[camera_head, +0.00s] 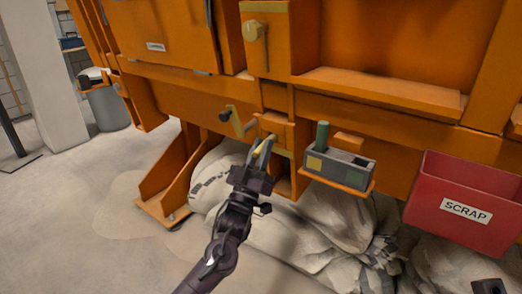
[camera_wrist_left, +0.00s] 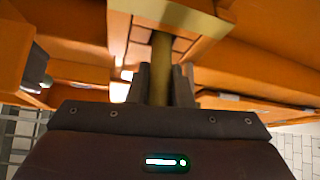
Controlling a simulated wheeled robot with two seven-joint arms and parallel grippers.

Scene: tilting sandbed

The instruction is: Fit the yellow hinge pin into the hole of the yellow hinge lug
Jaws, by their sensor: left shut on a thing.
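My left gripper (camera_head: 265,147) is shut on the yellow hinge pin (camera_head: 262,149), in front of the orange machine. In the left wrist view the pin (camera_wrist_left: 161,68) stands between the dark fingers (camera_wrist_left: 161,84) and points away from the wrist. Its far end reaches the orange bracket below a yellow bar, which looks like the yellow hinge lug (camera_wrist_left: 185,20). In the head view a yellow edge of the lug (camera_head: 284,153) shows just right of the fingers. The lug's hole is hidden, and I cannot tell whether the pin tip is inside it. My right gripper's fingers do not show clearly.
A grey holder (camera_head: 340,169) with a green pin (camera_head: 322,135) sits on an orange shelf right of the gripper. A red scrap bin (camera_head: 463,203) is farther right. A yellow lever with a dark knob (camera_head: 232,120) sticks out at left. Pale sacks (camera_head: 300,232) lie below.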

